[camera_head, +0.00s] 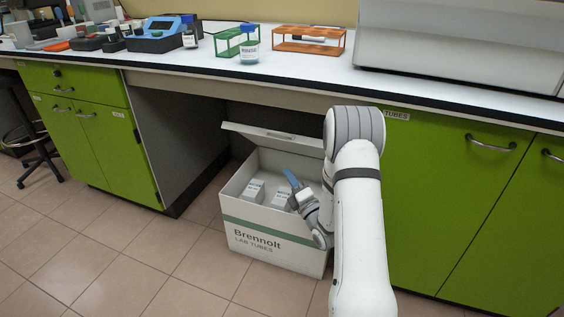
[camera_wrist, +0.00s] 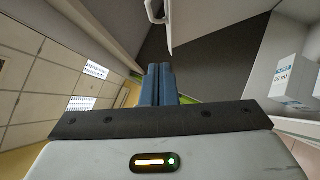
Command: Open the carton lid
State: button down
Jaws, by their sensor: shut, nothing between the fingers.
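The white carton (camera_head: 270,237), marked "Brennolt Lab Tubes" with a green stripe, stands on the floor under the bench. Its lid (camera_head: 272,137) is raised, standing tilted up at the back edge, so the inside shows. Small white boxes (camera_head: 253,191) sit inside. My gripper (camera_head: 291,178) is over the carton's opening, below and in front of the lid, apart from it. In the wrist view its blue fingers (camera_wrist: 158,85) are together and empty. There a white edge (camera_wrist: 159,22), probably the lid's, is above the fingertips, and a white box (camera_wrist: 289,80) is at the right.
Green cabinets (camera_head: 440,200) stand right of the carton, and another green cabinet (camera_head: 80,140) stands left. The bench top (camera_head: 300,68) overhangs the carton and carries a jar (camera_head: 249,52), a green rack and an orange rack (camera_head: 309,40). The tiled floor in front is clear.

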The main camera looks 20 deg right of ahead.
jog(key=w+r+t+b, duration=0.1)
jog(key=w+r+b, duration=0.3)
jog(key=w, duration=0.6)
jog(key=shift+w+r+n, duration=0.15)
jog(key=shift+r+n, duration=0.25)
jog(key=shift+r, duration=0.45)
